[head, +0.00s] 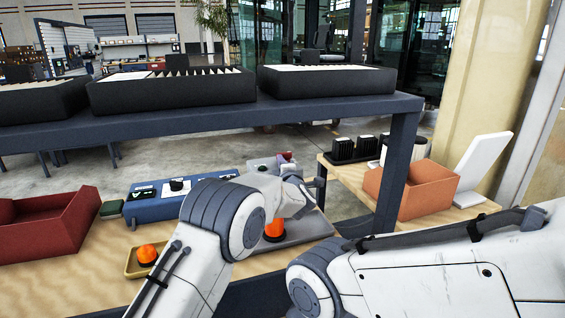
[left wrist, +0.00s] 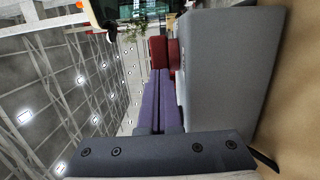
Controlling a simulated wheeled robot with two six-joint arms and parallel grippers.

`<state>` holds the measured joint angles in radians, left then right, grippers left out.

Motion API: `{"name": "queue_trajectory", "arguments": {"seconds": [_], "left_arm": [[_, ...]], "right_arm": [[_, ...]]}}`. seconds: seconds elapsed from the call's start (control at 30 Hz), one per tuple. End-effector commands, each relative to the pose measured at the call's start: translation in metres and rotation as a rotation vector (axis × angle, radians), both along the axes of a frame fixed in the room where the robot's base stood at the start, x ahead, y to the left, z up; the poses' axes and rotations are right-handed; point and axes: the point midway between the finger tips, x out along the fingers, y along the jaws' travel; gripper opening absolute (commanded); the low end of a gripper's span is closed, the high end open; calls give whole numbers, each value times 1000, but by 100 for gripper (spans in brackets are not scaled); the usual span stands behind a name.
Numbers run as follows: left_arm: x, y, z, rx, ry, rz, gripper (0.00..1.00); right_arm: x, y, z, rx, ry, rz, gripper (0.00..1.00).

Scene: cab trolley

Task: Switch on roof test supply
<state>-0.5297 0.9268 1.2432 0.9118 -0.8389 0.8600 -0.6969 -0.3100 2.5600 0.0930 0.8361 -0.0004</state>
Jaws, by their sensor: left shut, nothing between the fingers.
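A blue box (head: 150,208) with a black knob (head: 179,185) and pale labels on its top stands on the wooden bench, partly hidden by my left arm. A grey unit (head: 262,165) with a red part (head: 287,156) stands behind my left wrist. I cannot read which one is the roof test supply. My right gripper is out of view.
An orange dome (head: 148,253) sits in a yellow tray (head: 131,270); another orange part (head: 275,231) is by a grey plate (head: 308,231). A red bin (head: 50,230) is left, an orange bin (head: 415,190) right. A dark shelf (head: 300,107) crosses above the bench.

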Motion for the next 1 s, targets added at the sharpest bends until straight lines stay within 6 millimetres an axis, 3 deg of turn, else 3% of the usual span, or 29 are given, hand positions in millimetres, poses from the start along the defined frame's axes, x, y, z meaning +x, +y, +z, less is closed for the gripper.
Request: {"name": "queue_trajectory", "arguments": {"seconds": [0.4,0.83,0.97,1.0], "left_arm": [[-58,-6,-1,2,0,-1,0],[-67,-6,0,1,-1,0,0],[-67,-10,1,25,-1,-16,0],[-67,-14,3,51,-2,-34,0]], "right_arm": [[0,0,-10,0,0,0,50],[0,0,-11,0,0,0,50],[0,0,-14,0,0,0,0],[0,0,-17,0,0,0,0]]}}
